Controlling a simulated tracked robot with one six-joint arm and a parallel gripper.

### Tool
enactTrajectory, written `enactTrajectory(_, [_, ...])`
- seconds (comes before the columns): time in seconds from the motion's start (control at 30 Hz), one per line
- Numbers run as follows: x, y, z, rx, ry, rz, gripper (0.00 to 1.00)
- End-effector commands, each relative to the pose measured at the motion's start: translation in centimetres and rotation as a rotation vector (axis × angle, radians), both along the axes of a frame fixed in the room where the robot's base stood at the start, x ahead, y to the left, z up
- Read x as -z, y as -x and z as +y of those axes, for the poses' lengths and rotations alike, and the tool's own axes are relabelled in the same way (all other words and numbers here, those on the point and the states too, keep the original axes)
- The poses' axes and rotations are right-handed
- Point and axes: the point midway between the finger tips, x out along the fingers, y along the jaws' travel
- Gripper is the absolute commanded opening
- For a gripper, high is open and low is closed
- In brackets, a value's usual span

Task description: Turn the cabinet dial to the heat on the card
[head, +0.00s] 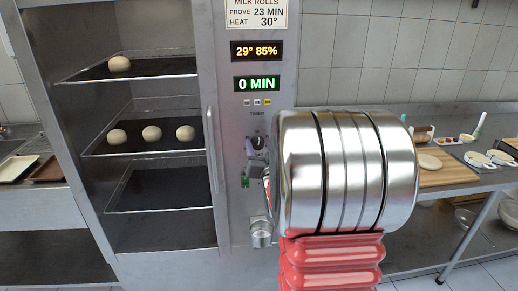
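The card (256,13) at the top of the cabinet panel reads milk rolls, prove 23 min, heat 30°. Below it an amber display (257,50) reads 29° 85%, and a green display (257,83) reads 0 MIN. A dark dial (258,143) sits under the word TIMER. My large silver arm link hides the panel to the right and below.
The cabinet's open left side holds racks (130,72) with pale dough balls (151,133). A vertical handle (212,150) stands between racks and panel. A counter with a board (445,172) and small dishes lies to the right. Trays (48,169) rest on the left counter.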

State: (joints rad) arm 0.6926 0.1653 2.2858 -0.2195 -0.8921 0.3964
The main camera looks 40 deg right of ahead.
Motion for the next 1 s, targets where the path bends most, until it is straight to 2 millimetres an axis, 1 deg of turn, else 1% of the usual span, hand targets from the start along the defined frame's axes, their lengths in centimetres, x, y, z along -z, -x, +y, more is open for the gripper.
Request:
enactTrajectory(0.03, [-0.01, -0.04, 0.05, -0.001, 0.0, 0.0, 0.44])
enactTrajectory(0.07, [-0.01, -0.05, 0.06, -0.001, 0.0, 0.0, 0.42])
enactTrajectory(0.53, [0.01, -0.1, 0.15, -0.002, 0.0, 0.0, 0.1])
enactTrajectory(0.73, [-0.01, -0.11, 0.16, -0.003, 0.021, 0.015, 0.1])
enactTrajectory(1.0, [-0.01, -0.14, 0.2, -0.003, 0.135, 0.095, 0.1])
